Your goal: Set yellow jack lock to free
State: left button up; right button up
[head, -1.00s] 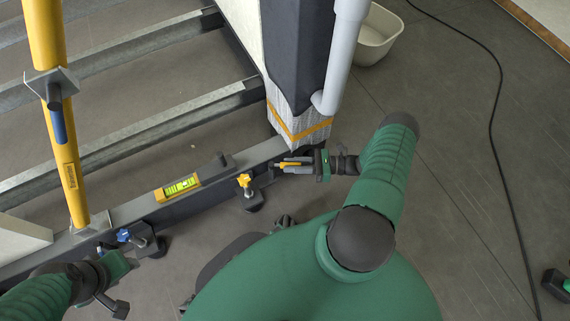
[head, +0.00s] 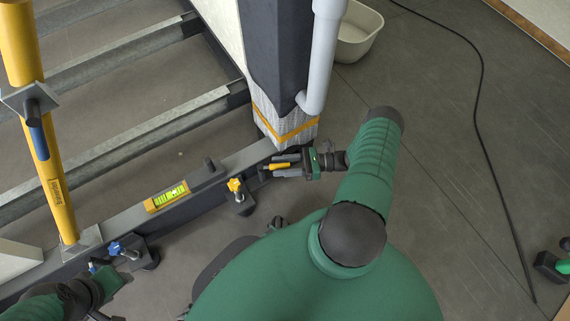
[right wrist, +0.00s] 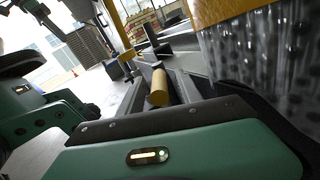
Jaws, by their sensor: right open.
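A yellow star-shaped knob (head: 235,185) stands on a dark bracket at the frame's lower rail. A blue knob (head: 115,248) is on a similar bracket further left. My right gripper (head: 272,170) is open at the rail's right end, beside the wrapped post foot. A yellow cylindrical piece (head: 278,167) lies between its grey fingers; it also shows in the right wrist view (right wrist: 158,88). I cannot tell whether the fingers touch it, or whether it or the star knob is the jack lock. My left gripper (head: 103,279) is at the lower left, its fingers hard to make out.
The dark rail (head: 215,170) carries a yellow spirit level (head: 167,196). A yellow prop (head: 50,175) stands at the left. The dark post (head: 280,55) and grey pipe (head: 322,55) rise behind my right gripper.

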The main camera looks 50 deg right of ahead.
jog(key=v, duration=1.7)
jog(key=shift+f, duration=0.1)
